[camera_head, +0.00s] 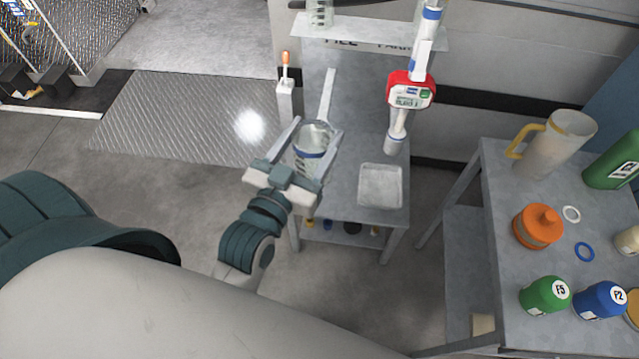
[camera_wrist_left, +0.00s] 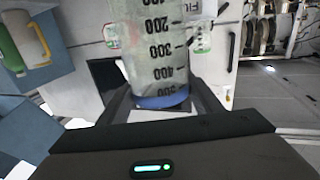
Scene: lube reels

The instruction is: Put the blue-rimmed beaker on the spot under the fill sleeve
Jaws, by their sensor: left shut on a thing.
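The blue-rimmed beaker (camera_head: 309,152) is clear, with a blue band, and is held between the fingers of my left gripper (camera_head: 318,128). The gripper is shut on it at the left side of the grey fill stand table (camera_head: 348,205). In the left wrist view the beaker (camera_wrist_left: 155,60) shows dark scale marks and its blue band near the palm. The fill sleeve (camera_head: 395,133) is a white tube hanging below a red meter (camera_head: 411,91), to the right of the beaker. My right gripper is not in view.
A shallow pale tray (camera_head: 380,186) sits at the table's front right. A post with an orange tip (camera_head: 285,70) stands at the left edge. A second table (camera_head: 497,225) at right holds a yellow-handled jug (camera_head: 553,142), an orange container (camera_head: 538,227) and several bottles.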

